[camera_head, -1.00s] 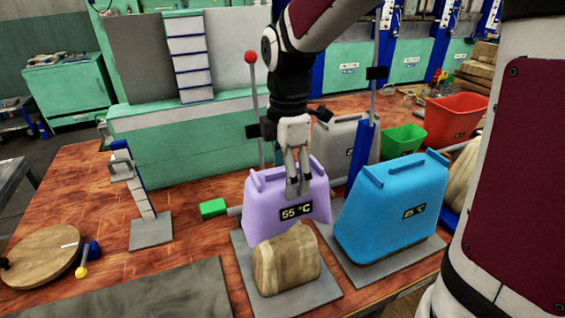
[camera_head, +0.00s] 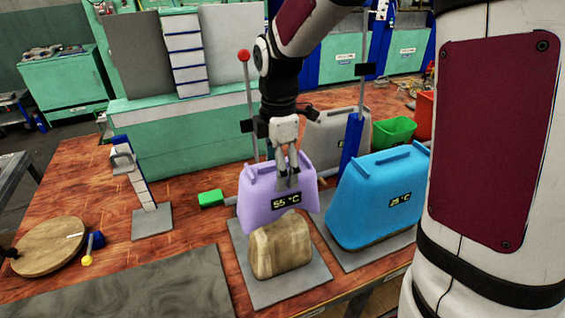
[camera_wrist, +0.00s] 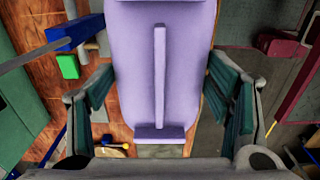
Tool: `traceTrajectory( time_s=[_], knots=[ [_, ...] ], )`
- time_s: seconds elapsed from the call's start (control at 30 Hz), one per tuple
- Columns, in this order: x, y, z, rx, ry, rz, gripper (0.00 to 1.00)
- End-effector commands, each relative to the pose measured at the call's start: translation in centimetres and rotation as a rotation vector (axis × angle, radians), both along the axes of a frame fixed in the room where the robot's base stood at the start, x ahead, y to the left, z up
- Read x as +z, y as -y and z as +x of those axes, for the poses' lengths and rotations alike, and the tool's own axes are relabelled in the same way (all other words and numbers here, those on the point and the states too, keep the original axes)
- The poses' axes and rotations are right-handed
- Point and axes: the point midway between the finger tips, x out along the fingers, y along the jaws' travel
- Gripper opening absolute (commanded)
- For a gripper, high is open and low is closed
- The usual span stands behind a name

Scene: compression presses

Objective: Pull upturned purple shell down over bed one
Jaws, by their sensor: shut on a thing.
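My gripper (camera_head: 287,182) is at the shell's face, just above the display, shut on the shell. In the wrist view the shell (camera_wrist: 185,60) fills the middle, with its long handle bar between my two fingers (camera_wrist: 165,92). The exact finger contact is hard to see.
A blue shell (camera_head: 375,205), marked 25 °C, stands close on the right, lowered on its plate. A grey shell (camera_head: 335,130) stands behind. A red-knobbed lever (camera_head: 249,95) rises behind the purple shell. A green block (camera_head: 211,198) lies to the left.

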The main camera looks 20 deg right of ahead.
Motion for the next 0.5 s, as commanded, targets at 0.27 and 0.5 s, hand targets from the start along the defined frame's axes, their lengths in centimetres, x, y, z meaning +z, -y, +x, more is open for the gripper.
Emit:
traceTrajectory(
  time_s=[0.27, 0.5],
  knots=[
    [-0.7, -0.1, -0.7, 0.002, -0.001, -0.007, 0.2],
    [-2.1, 0.0, -0.4, 0.001, -0.001, -0.01, 0.2]
  ],
)
